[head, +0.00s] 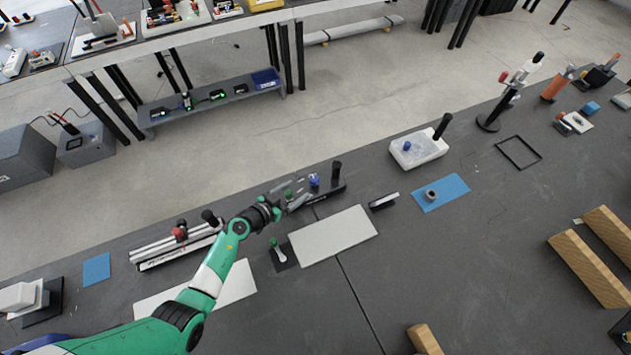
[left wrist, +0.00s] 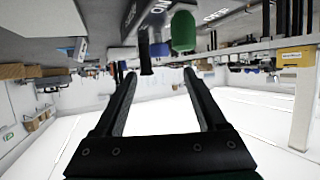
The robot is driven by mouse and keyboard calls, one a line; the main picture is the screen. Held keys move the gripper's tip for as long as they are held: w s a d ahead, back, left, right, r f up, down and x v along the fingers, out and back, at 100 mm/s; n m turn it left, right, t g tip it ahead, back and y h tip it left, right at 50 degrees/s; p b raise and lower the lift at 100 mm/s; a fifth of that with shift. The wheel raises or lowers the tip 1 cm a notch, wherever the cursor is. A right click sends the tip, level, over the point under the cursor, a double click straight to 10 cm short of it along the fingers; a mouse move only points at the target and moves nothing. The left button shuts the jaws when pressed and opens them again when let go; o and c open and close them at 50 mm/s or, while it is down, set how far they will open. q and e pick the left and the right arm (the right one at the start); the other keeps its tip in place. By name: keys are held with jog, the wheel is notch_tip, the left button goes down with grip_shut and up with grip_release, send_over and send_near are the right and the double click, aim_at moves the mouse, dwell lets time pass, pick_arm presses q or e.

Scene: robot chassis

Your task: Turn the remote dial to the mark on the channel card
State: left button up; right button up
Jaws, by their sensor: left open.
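My left gripper (head: 294,194) is open at the near-left end of a dark control strip (head: 325,194), with its fingers apart and nothing held between them. On the strip stand a green knob (head: 288,193), a blue knob (head: 314,180) and a black knob (head: 336,168). In the left wrist view the green knob (left wrist: 183,32), blue knob (left wrist: 160,49) and black knob (left wrist: 145,62) hang upside down beyond the fingertips, near a panel with white letters. I cannot tell which knob is the remote dial. No channel card or mark is readable. My right gripper is out of view.
A pale board (head: 333,237) lies right of the gripper, with a small green-topped lever (head: 278,254) beside it. A white box (head: 418,150) and a blue mat (head: 452,187) with a grey ring (head: 431,194) lie further right. Wooden beams (head: 590,268) lie at the right.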

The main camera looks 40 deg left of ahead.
aim_at(314, 179)
pick_arm(q)
jog(key=b+x, duration=0.6)
jog(key=x, duration=0.3)
jog(key=shift+f+b, duration=0.2)
jog(key=shift+b, duration=0.2)
jog(key=shift+w+d+b, duration=0.1)
jog(key=shift+w+b, duration=0.2)
jog(key=shift+w, duration=0.3)
grip_shut()
